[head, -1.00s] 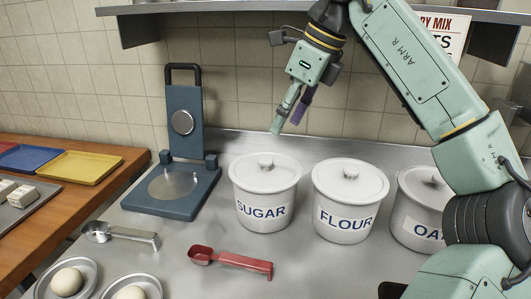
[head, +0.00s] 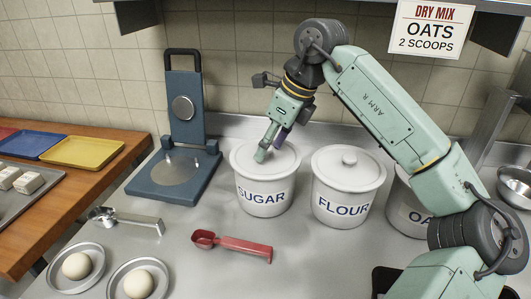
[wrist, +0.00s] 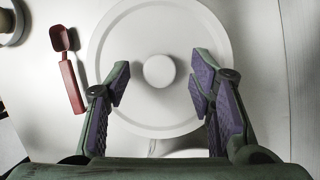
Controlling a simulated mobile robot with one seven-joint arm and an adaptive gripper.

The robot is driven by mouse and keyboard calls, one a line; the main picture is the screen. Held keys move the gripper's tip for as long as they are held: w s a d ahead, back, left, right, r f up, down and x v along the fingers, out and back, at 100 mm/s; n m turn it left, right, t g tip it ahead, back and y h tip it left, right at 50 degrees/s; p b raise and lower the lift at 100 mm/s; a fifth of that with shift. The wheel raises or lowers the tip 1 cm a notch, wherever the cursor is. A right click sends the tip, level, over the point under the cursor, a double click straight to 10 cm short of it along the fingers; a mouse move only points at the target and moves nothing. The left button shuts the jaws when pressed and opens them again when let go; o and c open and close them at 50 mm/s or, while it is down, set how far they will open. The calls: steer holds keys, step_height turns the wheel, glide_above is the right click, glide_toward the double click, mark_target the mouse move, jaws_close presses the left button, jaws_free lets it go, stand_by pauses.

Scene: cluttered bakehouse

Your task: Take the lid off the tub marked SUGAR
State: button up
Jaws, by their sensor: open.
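The white SUGAR tub (head: 264,197) stands on the steel counter with its round lid (head: 247,158) on. In the wrist view the lid (wrist: 160,35) lies below my gripper (wrist: 160,85), its round knob (wrist: 159,71) between the two fingertips. My gripper (head: 268,150) is open over the lid in the head view and hides the knob there. The wrist view shows gaps between the knob and both fingers. I cannot tell the exact height of the fingertips above the lid.
The lidded FLOUR tub (head: 345,205) stands close on the right, with the OATS tub (head: 404,212) beyond it, partly behind my arm. A blue press (head: 180,178) stands to the left. A red scoop (head: 235,245) and a metal scoop (head: 128,218) lie in front.

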steer(key=shift+c, duration=0.5)
jaws_close()
